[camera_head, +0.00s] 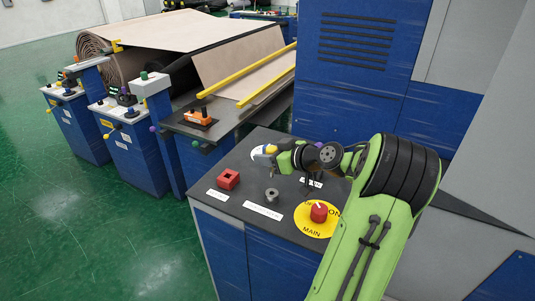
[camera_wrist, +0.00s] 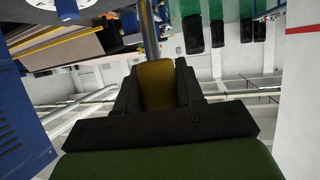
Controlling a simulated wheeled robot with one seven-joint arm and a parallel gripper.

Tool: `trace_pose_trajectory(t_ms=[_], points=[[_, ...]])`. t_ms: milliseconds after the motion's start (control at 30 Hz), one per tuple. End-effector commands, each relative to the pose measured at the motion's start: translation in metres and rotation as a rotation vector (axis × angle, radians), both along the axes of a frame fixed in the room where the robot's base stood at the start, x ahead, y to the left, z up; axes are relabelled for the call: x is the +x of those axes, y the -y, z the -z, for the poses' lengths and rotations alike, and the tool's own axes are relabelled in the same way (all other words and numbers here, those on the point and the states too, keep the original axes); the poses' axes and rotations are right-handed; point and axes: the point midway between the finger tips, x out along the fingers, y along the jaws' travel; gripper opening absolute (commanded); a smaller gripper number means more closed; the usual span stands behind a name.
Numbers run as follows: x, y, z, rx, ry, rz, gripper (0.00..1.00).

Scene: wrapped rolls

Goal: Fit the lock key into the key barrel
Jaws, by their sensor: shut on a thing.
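My gripper (camera_wrist: 158,82) is shut on the lock key, with a dark finger on each side of its yellow grip. The key's metal shaft (camera_wrist: 148,35) points away from the fingers, and its far end is cut off by the frame's top edge. In the head view, a short grey round barrel (camera_head: 272,195), which looks like the key barrel, stands upright on the dark cabinet top. My arm's end is above and behind it, apart from it. The key cannot be made out clearly in the head view. The barrel cannot be made out in the wrist view.
The cabinet top (camera_head: 240,209) also bears a red block (camera_head: 228,179) with a square hole and a red knob (camera_head: 319,211) on a yellow disc (camera_head: 312,227). Both flank the barrel. A tall blue cabinet (camera_head: 340,80) rises behind. Green floor (camera_head: 130,235) is clear at left.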

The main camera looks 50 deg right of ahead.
Motion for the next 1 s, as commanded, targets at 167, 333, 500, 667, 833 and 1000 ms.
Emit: trace_pose_trajectory(t_ms=[167, 333, 500, 667, 833, 1000], points=[[0.000, 0.000, 0.015, 0.001, 0.000, 0.000, 0.07], [0.000, 0.000, 0.027, 0.001, 0.000, -0.001, 0.07], [0.000, 0.000, 0.039, 0.001, 0.000, -0.001, 0.07], [0.000, 0.000, 0.049, 0.001, 0.001, 0.000, 0.07], [0.000, 0.000, 0.062, 0.000, 0.001, 0.000, 0.07], [0.000, 0.000, 0.073, 0.000, 0.000, 0.000, 0.07]])
